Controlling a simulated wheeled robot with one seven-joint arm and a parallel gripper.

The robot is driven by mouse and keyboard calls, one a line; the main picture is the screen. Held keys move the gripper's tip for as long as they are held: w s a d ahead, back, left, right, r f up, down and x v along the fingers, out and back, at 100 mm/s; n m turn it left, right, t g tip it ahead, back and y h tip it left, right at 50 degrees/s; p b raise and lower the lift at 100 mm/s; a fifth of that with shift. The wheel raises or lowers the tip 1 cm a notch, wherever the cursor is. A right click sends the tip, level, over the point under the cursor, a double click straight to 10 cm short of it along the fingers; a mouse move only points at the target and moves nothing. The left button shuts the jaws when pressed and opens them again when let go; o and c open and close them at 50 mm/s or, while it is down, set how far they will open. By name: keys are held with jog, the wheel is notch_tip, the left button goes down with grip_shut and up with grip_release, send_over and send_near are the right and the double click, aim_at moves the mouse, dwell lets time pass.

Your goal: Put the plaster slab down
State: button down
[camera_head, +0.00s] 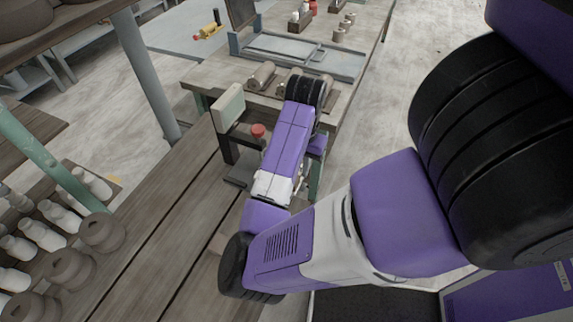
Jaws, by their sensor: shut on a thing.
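The plaster slab (229,107) is a pale, grey-green rectangular block, upright and slightly tilted, left of my forearm. Dark parts of my gripper (230,140) show at its lower edge, and the gripper is shut on the slab. Most of the gripper is hidden behind my purple forearm, so the exact grip is not clear. The slab overlaps the near corner of the far worktable in the picture; I cannot tell its height or whether it touches anything.
The far worktable (203,75) bears a grey-blue tray frame (345,68) and clay pieces (262,76). A red-topped object (258,130) shows beside my forearm. The near plank table (165,215) is largely bare, with clay rings (103,232) and pale bottles (42,235) at left.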

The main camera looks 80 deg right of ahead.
jog(key=w, duration=0.2)
jog(key=w+d+p, duration=0.1)
jog(key=w, duration=0.1)
jog(key=shift+w+f, duration=0.1)
jog(key=shift+f, duration=0.65)
jog(key=shift+f, duration=0.1)
jog(key=c, duration=1.4)
grip_release()
jog(key=shift+o, duration=0.2)
